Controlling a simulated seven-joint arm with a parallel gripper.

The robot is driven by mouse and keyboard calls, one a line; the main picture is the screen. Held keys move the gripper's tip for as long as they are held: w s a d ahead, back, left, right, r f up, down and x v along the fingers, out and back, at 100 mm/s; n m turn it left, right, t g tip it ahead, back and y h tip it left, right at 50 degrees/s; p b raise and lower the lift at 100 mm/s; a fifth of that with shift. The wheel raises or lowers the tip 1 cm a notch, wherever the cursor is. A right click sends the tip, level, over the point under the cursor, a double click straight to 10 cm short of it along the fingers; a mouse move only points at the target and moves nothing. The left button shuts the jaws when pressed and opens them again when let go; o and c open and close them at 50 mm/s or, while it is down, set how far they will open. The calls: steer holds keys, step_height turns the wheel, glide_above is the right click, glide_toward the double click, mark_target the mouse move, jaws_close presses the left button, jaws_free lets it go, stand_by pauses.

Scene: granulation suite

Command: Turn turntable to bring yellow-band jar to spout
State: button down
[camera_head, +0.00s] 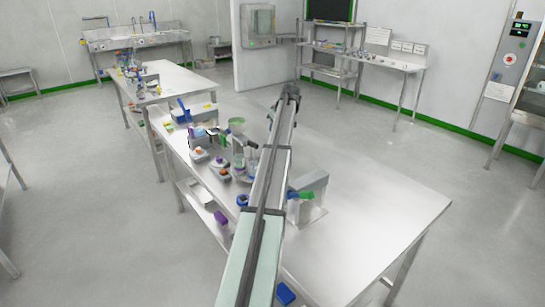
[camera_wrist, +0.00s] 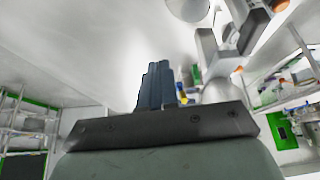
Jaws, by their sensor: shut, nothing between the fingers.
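My gripper (camera_wrist: 158,84) shows in the wrist view as dark fingers pressed together with nothing between them. In the head view my arm reaches across the long steel table, and its far end (camera_head: 290,92) is above the table's back part; the fingers are too small to make out there. A cluster of small jars and equipment (camera_head: 215,155) stands left of my arm, partly hidden by it. I cannot pick out the turntable, the spout or a yellow band for certain. A small yellow spot (camera_wrist: 184,100) shows beside the fingers in the wrist view, partly hidden.
The steel table (camera_head: 385,205) is bare on its right side. A grey block with a green part (camera_head: 306,195) stands right of my arm. A blue item (camera_head: 285,293) lies near the front edge. A second table (camera_head: 178,80) stands behind on the left.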

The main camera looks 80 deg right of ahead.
steer(key=s+a+f+n+y, duration=0.1)
steer(key=s+a+f, duration=0.3)
steer(key=s+a, duration=0.2)
steer(key=shift+g, duration=0.3)
steer(key=x, duration=0.9)
steer(key=shift+a+f, duration=0.2)
steer(key=shift+a, duration=0.1)
steer(key=shift+w+d+f, duration=0.15)
steer(key=shift+w+d, duration=0.3)
steer(key=shift+w, duration=0.15)
steer(key=shift+w+d+f, duration=0.15)
steer(key=shift+w+d, duration=0.3)
steer(key=shift+w, duration=0.15)
steer(key=shift+w+d, duration=0.35)
steer(key=shift+w, duration=0.2)
